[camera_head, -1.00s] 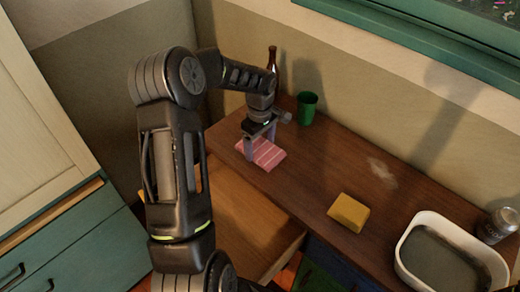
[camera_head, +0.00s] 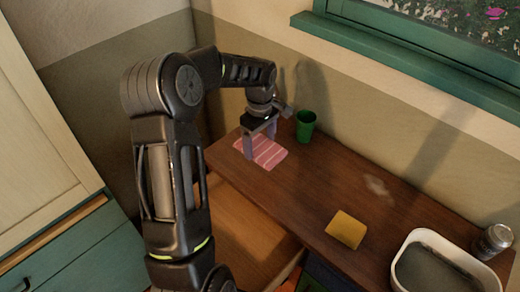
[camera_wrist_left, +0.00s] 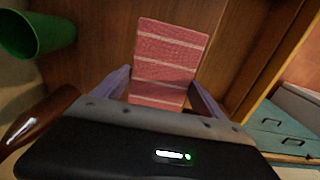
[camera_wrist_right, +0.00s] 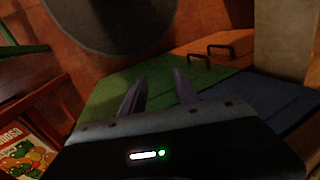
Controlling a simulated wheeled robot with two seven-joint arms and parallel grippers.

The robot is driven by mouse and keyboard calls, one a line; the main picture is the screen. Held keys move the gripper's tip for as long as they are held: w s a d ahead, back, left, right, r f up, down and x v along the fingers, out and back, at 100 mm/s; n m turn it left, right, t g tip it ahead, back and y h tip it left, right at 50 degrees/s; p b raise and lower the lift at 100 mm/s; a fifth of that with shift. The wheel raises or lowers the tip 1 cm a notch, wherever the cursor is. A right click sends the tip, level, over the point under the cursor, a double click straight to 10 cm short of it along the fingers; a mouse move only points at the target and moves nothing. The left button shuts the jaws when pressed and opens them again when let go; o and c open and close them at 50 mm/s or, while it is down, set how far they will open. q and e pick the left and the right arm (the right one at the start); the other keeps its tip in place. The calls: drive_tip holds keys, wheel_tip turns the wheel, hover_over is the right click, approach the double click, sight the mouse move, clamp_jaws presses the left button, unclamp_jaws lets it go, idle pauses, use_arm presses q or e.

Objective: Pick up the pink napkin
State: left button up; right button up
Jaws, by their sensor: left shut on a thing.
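The pink napkin (camera_head: 268,153) with pale stripes is at the far left end of the wooden counter. My left gripper (camera_head: 260,148) is shut on it from above. In the left wrist view the napkin (camera_wrist_left: 166,60) sits between the two fingers (camera_wrist_left: 157,95) and extends beyond them. It looks slightly raised off the counter, but the gap under it is not clear. My right gripper (camera_wrist_right: 158,93) shows only in its wrist view, low in front of a green panel. Its fingers are apart with nothing between them.
A green cup (camera_head: 305,127) stands close to the right of the left gripper. A brown bottle (camera_wrist_left: 38,122) is near it in the left wrist view. An open drawer is below.

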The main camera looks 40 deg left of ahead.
use_arm(q)
drive_tip(key=shift+r, duration=0.25)
idle(0.5)
